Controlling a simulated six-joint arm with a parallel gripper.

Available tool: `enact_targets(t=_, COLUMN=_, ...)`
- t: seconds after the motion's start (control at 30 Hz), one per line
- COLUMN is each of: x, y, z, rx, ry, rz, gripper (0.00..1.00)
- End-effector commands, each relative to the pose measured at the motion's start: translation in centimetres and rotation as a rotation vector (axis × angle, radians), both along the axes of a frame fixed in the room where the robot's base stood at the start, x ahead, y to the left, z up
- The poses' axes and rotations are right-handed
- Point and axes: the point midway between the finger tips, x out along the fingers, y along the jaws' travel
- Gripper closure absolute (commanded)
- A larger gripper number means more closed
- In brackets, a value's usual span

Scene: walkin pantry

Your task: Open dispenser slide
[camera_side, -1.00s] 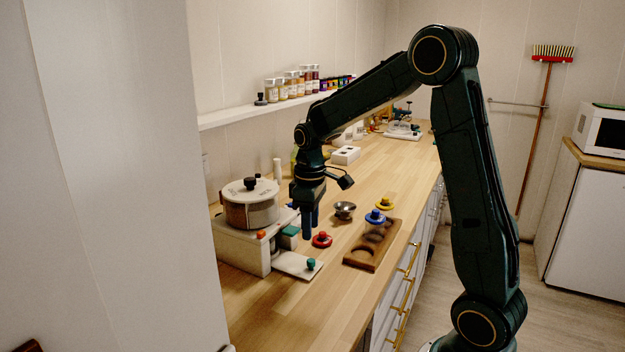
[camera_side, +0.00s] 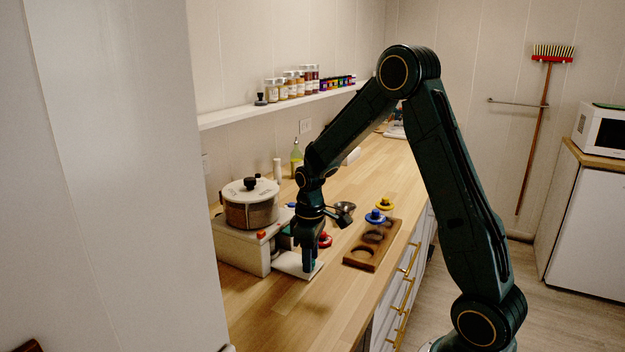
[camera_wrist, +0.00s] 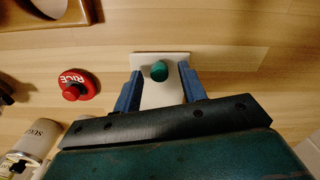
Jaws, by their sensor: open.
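The dispenser (camera_side: 237,247) is a pale base on the counter with a round, clear-walled hopper (camera_side: 250,212) on top. Its white slide (camera_side: 291,263) sticks out at the lower right of the base. A teal knob stands on the slide's outer end and shows in the wrist view (camera_wrist: 159,71); in the side view my fingers hide it. My gripper (camera_side: 309,266) is low over the slide. In the wrist view my two blue fingers (camera_wrist: 158,88) are open, one on each side of the slide and knob, with gaps to the knob.
A red lid marked RICE (camera_wrist: 77,84) lies beside the slide. A wooden board with round recesses (camera_side: 360,258) holds a blue-knobbed lid (camera_side: 375,217) near its far end. The counter in front is clear.

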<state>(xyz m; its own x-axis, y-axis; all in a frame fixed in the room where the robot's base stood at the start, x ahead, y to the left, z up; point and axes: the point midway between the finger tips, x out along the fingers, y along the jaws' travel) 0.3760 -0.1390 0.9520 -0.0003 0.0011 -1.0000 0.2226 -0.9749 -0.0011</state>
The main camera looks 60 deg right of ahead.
Motion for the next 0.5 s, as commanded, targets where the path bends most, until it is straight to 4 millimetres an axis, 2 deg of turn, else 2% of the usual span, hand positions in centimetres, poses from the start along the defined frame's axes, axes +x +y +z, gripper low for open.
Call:
enact_targets(t=0.07, x=0.00, y=0.00, z=0.01, rx=0.000, ry=0.000, rz=0.000, gripper=0.61)
enact_targets(t=0.27, x=0.01, y=0.00, z=0.03, rx=0.000, ry=0.000, rz=0.000, gripper=1.00)
enact_targets(t=0.5, x=-0.12, y=0.01, z=0.06, rx=0.000, ry=0.000, rz=0.001, gripper=1.00)
